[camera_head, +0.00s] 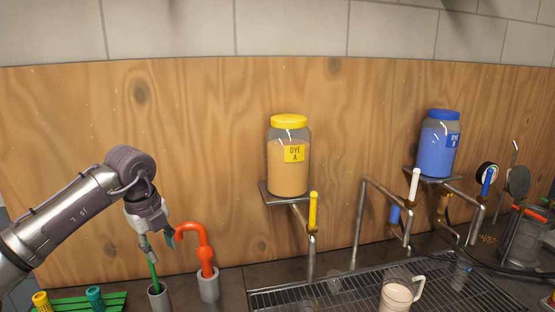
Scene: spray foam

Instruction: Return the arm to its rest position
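My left arm comes in from the left. Its gripper (159,243) points down, and its two fingers look spread apart. It is just above a green stick (153,272) that stands in a grey cup (159,297). The left finger overlaps the top of the stick in the picture; whether they touch I cannot tell. A curved orange-red piece (207,250) stands in a second grey cup (208,286), just right of the gripper. My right gripper is not in view.
A green rack (112,303) with yellow and teal pieces sits lower left. Jars of orange dye (288,168) and blue dye (437,150) stand on brackets beside taps. A wooden panel (100,110) closes the back.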

